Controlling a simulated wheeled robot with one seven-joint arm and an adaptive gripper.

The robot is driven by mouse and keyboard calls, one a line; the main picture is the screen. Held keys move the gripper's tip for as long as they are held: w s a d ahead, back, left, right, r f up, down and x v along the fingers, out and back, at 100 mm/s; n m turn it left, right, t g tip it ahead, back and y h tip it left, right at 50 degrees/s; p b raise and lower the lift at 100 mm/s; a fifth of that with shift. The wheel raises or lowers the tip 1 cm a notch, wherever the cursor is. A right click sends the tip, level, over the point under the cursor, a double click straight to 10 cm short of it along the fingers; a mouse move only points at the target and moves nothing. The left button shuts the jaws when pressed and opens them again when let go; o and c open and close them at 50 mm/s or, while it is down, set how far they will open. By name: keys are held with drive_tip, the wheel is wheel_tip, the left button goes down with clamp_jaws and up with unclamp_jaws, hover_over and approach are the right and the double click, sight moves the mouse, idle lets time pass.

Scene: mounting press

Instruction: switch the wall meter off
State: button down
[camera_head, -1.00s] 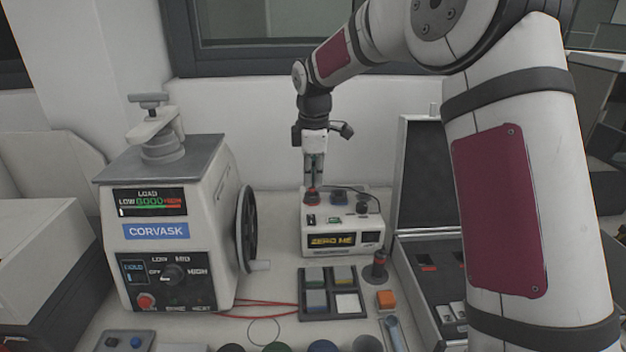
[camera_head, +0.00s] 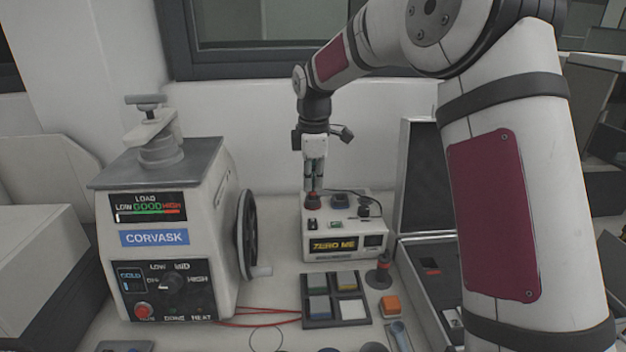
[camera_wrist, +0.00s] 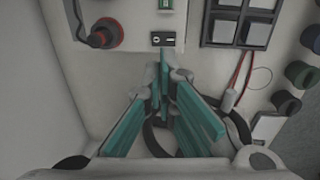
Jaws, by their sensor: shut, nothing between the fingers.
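The meter appears to be the white box (camera_head: 314,243) with a yellow "ZERO ME" display, against the wall behind the tile tray. My gripper (camera_head: 313,190) is shut and empty, pointing down over the left part of the box. In the wrist view its fingertips (camera_wrist: 163,58) appear just below the switch. I cannot tell whether they touch anything.
A CORVASK press (camera_head: 170,220) with a side handwheel (camera_head: 247,235) stands to the left. In front of the box are a tile tray (camera_head: 336,322), an orange block (camera_head: 390,306) and red wires (camera_head: 262,311). An open case (camera_head: 418,190) stands to the right.

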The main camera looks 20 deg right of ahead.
sight(313, 227)
drive_tip(key=f, duration=0.6)
drive_tip(key=w+f+p, duration=0.1)
drive_tip(key=f, duration=0.2)
drive_tip(key=shift+d+f, duration=0.1)
drive_tip(key=shift+f, duration=0.3)
drive_tip(key=shift+w+f, duration=0.15)
drive_tip(key=shift+f, duration=0.2)
drive_tip(key=shift+w+f+b, duration=0.2)
drive_tip(key=shift+f+b, duration=0.2)
drive_tip(key=shift+f, duration=0.05)
drive_tip(key=shift+s, duration=0.3)
drive_tip(key=shift+s+f+p, duration=0.1)
drive_tip(key=shift+s+p, duration=0.5)
drive_tip(key=shift+s, duration=0.15)
